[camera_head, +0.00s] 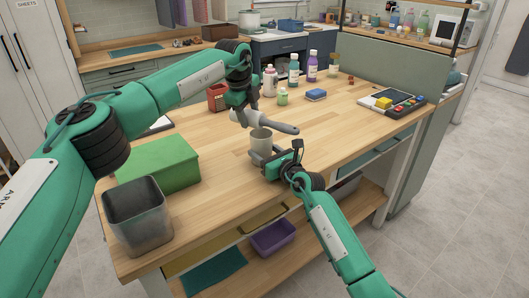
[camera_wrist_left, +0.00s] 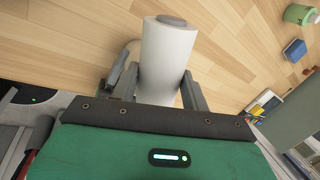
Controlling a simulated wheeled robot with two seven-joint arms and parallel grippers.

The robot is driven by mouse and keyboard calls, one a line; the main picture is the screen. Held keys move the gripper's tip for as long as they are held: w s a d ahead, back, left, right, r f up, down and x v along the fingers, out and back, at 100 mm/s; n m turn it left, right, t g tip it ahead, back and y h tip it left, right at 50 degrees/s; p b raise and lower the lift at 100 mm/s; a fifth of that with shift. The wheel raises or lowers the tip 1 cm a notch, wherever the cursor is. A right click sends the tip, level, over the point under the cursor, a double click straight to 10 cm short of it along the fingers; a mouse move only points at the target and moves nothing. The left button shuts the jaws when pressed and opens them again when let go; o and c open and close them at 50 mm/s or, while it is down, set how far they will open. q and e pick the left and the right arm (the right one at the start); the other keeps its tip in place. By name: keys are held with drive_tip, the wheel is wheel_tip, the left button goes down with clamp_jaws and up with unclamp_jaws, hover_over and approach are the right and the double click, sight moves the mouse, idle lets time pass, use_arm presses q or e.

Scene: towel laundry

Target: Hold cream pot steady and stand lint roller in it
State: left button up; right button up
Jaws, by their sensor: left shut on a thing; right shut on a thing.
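The cream pot (camera_head: 261,139) stands upright on the wooden table near its front edge. My right gripper (camera_head: 263,158) is shut on the pot from the front. My left gripper (camera_head: 238,112) is above and behind the pot, shut on the lint roller (camera_head: 275,123). The roller lies nearly level in the head view, its grey end pointing right, above and behind the pot's rim. In the left wrist view the white roller (camera_wrist_left: 168,60) sits between the fingers of my left gripper (camera_wrist_left: 160,85). A sliver of a pale rim shows behind it there; the pot is otherwise hidden.
A green box (camera_head: 160,165) and a grey bin (camera_head: 139,213) stand at the table's left. Behind the pot are a red basket (camera_head: 217,97), several bottles (camera_head: 293,70) and a blue sponge (camera_head: 316,95). A button panel (camera_head: 392,106) lies at right. The table right of the pot is clear.

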use_arm(q)
drive_tip(key=shift+f, duration=0.1)
drive_tip(key=o, duration=1.2)
drive_tip(key=v, duration=1.2)
